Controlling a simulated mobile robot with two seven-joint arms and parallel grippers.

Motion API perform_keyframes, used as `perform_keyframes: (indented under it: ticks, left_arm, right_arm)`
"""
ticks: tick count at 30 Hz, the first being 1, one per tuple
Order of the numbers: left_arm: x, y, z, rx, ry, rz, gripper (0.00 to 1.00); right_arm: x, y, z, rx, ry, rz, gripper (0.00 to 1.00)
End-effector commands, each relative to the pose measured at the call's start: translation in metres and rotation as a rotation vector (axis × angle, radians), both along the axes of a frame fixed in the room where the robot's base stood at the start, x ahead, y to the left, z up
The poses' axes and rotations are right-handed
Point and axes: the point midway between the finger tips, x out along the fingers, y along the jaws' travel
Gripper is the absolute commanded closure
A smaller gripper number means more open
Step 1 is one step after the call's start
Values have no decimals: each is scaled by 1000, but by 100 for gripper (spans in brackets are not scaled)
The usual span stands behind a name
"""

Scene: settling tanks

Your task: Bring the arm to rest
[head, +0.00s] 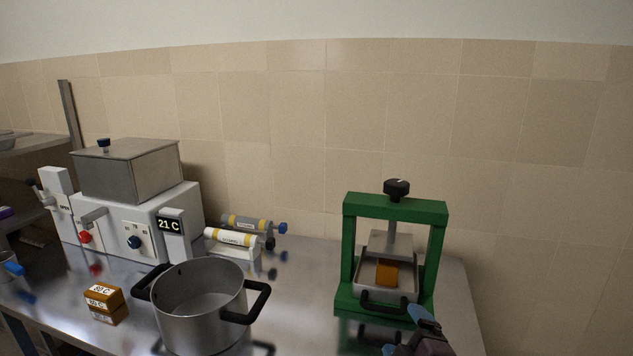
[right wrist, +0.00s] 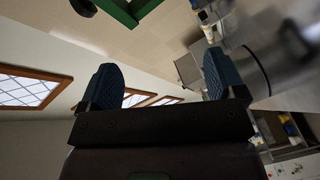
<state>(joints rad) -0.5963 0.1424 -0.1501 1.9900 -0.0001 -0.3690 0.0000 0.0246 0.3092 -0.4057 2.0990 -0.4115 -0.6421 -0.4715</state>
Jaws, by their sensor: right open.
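My right gripper (head: 406,334) is at the bottom right of the head view, in front of the green press. Only its blue fingertips and part of its dark body show. In the right wrist view the two blue fingers (right wrist: 160,85) stand wide apart with nothing between them. The gripper is open and empty. My left gripper is in neither view.
The green press (head: 353,250) holds a tray with an orange block (head: 387,273). A steel pot (head: 200,310) with black handles stands left of it. The middle of the steel table (head: 305,290) is clear.

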Motion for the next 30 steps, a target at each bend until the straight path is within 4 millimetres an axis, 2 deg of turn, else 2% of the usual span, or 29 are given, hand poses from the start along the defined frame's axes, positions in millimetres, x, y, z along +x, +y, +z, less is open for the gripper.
perform_keyframes:
  ticks: [1,6,9,12,21,27,30]
  left_arm:
    - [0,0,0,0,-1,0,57]
    - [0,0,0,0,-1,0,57]
    - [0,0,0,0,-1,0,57]
    - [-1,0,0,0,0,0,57]
    - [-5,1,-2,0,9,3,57]
    - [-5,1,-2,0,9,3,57]
    - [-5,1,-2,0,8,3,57]
  right_arm:
    - [-16,-15,-16,76,91,-63,11]
    - [-78,-61,-66,328,396,-294,11]
    - [-120,-81,-89,458,558,-428,11]
    - [-156,-94,-104,552,680,-535,11]
    - [-230,-111,-124,708,905,-747,11]
    - [-270,-117,-129,781,1014,-859,11]
    - [-284,-118,-131,808,1051,-899,11]
